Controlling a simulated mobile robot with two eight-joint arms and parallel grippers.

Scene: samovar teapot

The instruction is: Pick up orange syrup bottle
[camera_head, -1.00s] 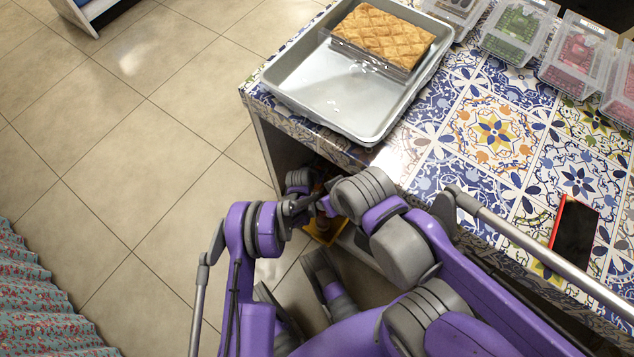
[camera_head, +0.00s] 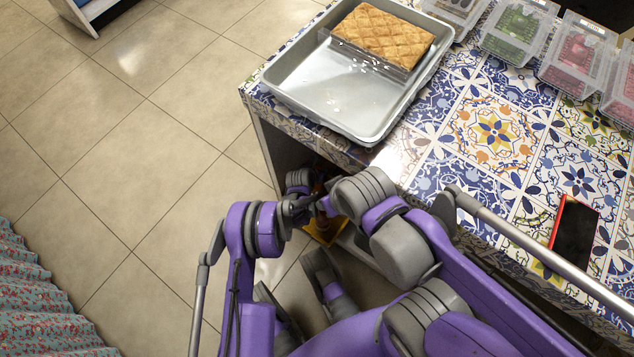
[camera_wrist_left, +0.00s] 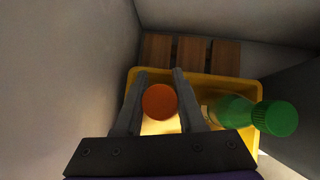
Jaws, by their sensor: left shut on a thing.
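The orange syrup bottle shows in the left wrist view as a round orange cap (camera_wrist_left: 160,101) between the two fingers of my left gripper (camera_wrist_left: 154,90). The fingers are shut on it. The bottle's body below the cap is mostly hidden. A yellow crate (camera_wrist_left: 213,82) surrounds it, and a green-capped bottle (camera_wrist_left: 274,118) leans to its right. In the head view the yellow crate (camera_head: 325,231) shows partly under the counter, behind my arms. My right gripper cannot be made out.
The tiled counter (camera_head: 480,190) is above the shelf space. It carries a metal tray (camera_head: 310,95) with a pastry (camera_head: 384,35), clear boxes (camera_head: 518,30) and a phone (camera_head: 573,233). Shelf walls (camera_wrist_left: 65,80) are close on the left. The floor at left is clear.

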